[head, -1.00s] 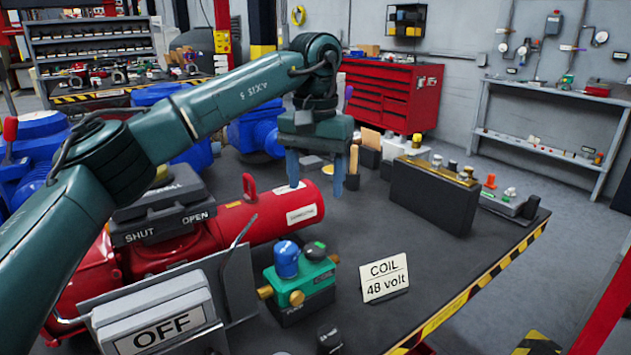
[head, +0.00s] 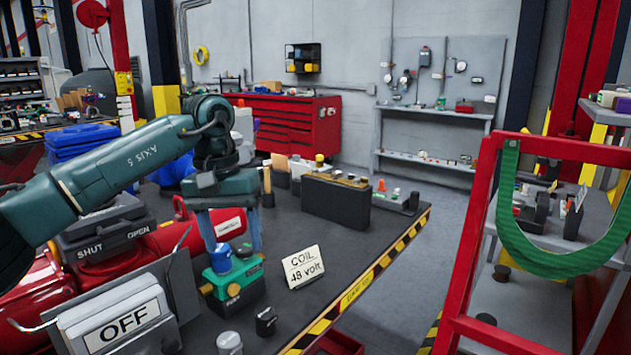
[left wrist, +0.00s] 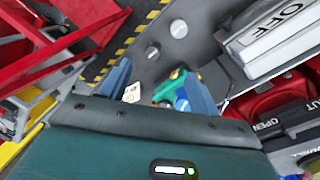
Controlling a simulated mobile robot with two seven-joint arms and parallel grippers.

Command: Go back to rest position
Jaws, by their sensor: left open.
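My left gripper (head: 231,234) is open with its two blue fingers pointing down over the dark table (head: 345,245). In the head view its fingers overlap the back of the green valve block with a blue cap (head: 236,283); I see nothing held between them. In the left wrist view, the left gripper's fingers (left wrist: 160,90) stand wide apart, with the green block (left wrist: 172,84) and the white coil card (left wrist: 132,92) seen in the gap. The card, marked COIL 48 volt (head: 303,266), stands to the right of the block. My right gripper is not in view.
The red actuator cylinder (head: 165,238) and the OFF switch box (head: 122,322) stand at the left. A black case (head: 335,203) is toward the back. A red frame with a green strap (head: 470,240) stands right, beyond the striped table edge. Open floor lies behind.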

